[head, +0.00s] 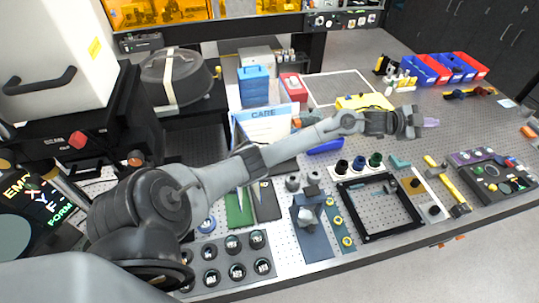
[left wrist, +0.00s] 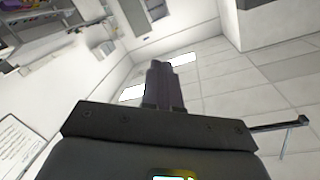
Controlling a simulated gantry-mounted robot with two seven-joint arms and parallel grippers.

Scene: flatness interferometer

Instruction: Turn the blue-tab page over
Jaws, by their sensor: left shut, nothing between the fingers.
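A tilted stand with a white page headed "CARE" in blue (head: 265,116) is on the table, left of centre in the head view. My left forearm passes in front of its lower part. A separate blue tab on the page cannot be made out. My left gripper (head: 431,122) is far to the right of the page, above the perforated tabletop, shut and empty. Its closed dark fingers (left wrist: 165,88) show in the left wrist view, pointing towards the room. My right gripper is not in view.
Blue and red bins (head: 447,70) stand at the back right. A black square frame (head: 380,207) and dark-capped bottles (head: 358,163) are near the front. A blue box (head: 253,86) and a red box (head: 292,87) stand behind the page. The tabletop right of the gripper has bare room.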

